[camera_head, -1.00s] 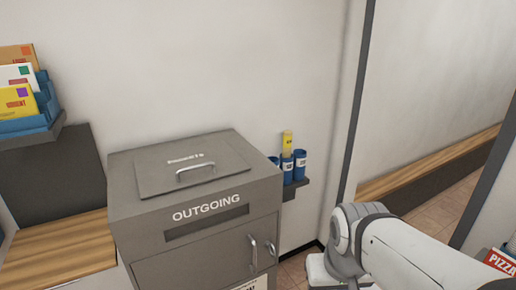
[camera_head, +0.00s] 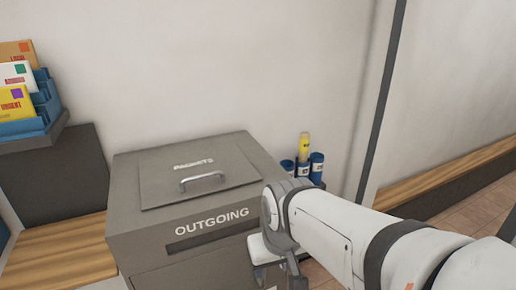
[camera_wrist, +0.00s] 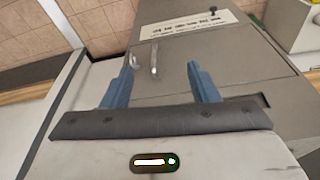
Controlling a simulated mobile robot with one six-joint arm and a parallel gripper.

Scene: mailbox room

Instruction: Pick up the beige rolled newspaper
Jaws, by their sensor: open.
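No roll that is clearly beige shows. A yellow roll (camera_head: 304,140) stands upright among blue cylinders (camera_head: 317,165) on a small dark ledge behind the right side of the outgoing box; I cannot tell whether it is a newspaper. In the wrist view my gripper (camera_wrist: 161,72) is open, its two blue fingers apart with nothing between them. It faces the front of the grey box, where the metal handles (camera_wrist: 146,60) show.
The grey outgoing box (camera_head: 190,245) has a lid with a handle (camera_head: 203,181). A blue rack (camera_head: 22,127) of envelopes stands at the left, above a wooden bench (camera_head: 60,255). A dark door frame edge (camera_head: 382,95) and a wooden ledge (camera_head: 440,190) are at the right.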

